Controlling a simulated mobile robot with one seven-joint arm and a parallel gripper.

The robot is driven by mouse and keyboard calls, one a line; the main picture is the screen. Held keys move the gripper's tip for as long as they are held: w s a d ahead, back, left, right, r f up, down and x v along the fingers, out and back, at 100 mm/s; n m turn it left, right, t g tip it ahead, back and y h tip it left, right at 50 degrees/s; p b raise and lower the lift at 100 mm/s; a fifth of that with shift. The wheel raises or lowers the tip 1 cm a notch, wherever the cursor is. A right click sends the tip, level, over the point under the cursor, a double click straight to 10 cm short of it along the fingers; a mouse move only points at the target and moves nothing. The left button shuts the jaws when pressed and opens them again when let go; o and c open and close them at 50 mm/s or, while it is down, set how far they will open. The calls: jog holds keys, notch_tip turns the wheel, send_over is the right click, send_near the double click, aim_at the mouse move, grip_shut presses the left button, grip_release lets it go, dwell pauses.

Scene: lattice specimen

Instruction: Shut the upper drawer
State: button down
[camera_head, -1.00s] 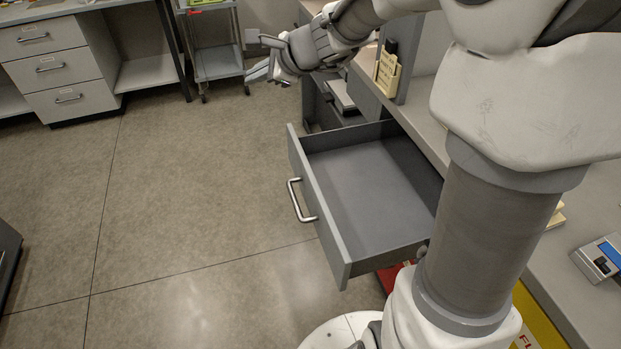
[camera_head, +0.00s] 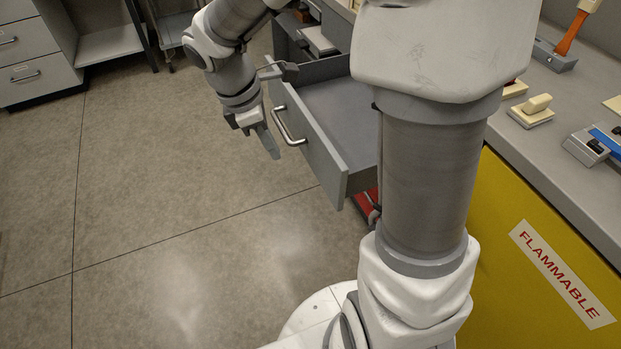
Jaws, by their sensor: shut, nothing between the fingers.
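The upper drawer (camera_head: 322,152) is grey, empty where I can see inside, and stands pulled out from the grey counter. Its front panel faces left and carries a curved metal handle (camera_head: 289,124). My arm's column hides the drawer's right part. My gripper (camera_head: 270,146) is shut and empty, pointing down just left of the handle, in front of the drawer's front panel. Whether its fingers touch the handle or the panel I cannot tell.
Another open compartment with a pale item (camera_head: 318,40) lies behind the drawer. A yellow cabinet marked flammable (camera_head: 535,262) stands at right under the counter (camera_head: 560,130). Grey drawers (camera_head: 35,70) stand at far left. The floor (camera_head: 170,190) left of the drawer is clear.

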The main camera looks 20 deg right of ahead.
jog(key=d+n+h, duration=0.1)
jog(key=n, duration=0.1)
jog(key=b, duration=0.6)
send_near(324, 174)
jog(key=shift+a+x, duration=0.15)
jog(key=shift+x, duration=1.15)
jog(key=shift+a+x, duration=0.2)
jog(key=shift+x, duration=1.15)
jog(key=shift+f, duration=0.1)
jog(key=shift+d, duration=0.25)
jog(key=d+p, duration=0.5)
jog(key=d, duration=0.5)
jog(key=d+p, duration=0.6)
jog(key=d, duration=0.5)
jog(key=w+d+p, duration=0.1)
jog(key=d+p, duration=0.5)
jog(key=d, duration=0.5)
jog(key=shift+w+d, duration=0.1)
jog(key=shift+d, duration=0.1)
